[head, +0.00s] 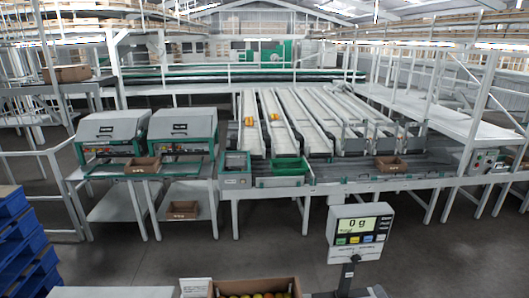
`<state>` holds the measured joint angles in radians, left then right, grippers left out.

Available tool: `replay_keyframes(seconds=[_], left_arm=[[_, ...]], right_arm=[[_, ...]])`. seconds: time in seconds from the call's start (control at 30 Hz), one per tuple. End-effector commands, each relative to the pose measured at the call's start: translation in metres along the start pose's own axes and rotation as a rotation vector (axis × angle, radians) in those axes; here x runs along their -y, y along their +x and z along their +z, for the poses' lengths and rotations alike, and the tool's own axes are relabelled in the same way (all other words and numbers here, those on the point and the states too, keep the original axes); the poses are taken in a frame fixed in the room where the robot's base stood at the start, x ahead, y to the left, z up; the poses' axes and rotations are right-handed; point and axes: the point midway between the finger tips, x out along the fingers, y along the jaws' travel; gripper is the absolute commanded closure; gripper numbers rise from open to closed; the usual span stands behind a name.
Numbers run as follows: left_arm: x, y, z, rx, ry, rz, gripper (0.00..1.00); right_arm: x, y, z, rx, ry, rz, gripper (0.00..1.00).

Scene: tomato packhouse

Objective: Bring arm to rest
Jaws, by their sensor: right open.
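Neither of my grippers and neither of my arms can be made out in the head view. A weighing scale's display (360,231) stands on a post at the bottom right and reads 0 g. A brown box (254,286) with red, orange and yellowish tomatoes sits at the bottom edge, cut off by the frame. Nothing of mine is seen touching the scale or the box.
Across an open grey floor (270,250) stands a sorting line with pale lanes (297,120) and a green bin (291,167). Two grey-green machines (182,130) stand left of it. Blue stacked pallets (22,245) are at the left edge. A white card (195,288) stands beside the tomato box.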

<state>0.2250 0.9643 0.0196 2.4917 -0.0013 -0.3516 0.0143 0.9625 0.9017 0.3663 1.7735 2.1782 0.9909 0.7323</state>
Motion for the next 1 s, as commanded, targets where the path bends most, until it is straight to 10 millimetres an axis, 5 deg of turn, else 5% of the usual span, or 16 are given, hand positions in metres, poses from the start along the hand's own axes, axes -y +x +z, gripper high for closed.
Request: replay_keyframes(seconds=[0.27,0.47,0.57,0.73,0.83,1.0], left_arm=[[0.004,0.012,-0.002,-0.003,0.000,0.000,0.57],[0.008,0.023,-0.001,-0.001,0.000,0.000,0.57],[0.012,0.032,-0.002,-0.001,0.000,0.000,0.57],[0.019,0.051,-0.003,-0.002,0.000,0.000,0.57],[0.023,0.062,-0.004,-0.001,0.000,0.000,0.57],[0.030,0.081,-0.004,-0.001,0.000,0.000,0.57]], right_arm=[[-0.021,-0.004,-0.094,-0.278,-0.140,0.081,0.28],[-0.036,-0.027,-0.179,-0.541,-0.311,0.185,0.28],[-0.042,-0.054,-0.238,-0.729,-0.456,0.281,0.28],[-0.039,-0.134,-0.339,-1.093,-0.839,0.563,0.28],[-0.026,-0.183,-0.378,-1.253,-1.099,0.776,0.28],[0.002,-0.244,-0.414,-1.377,-1.570,1.196,0.28]])
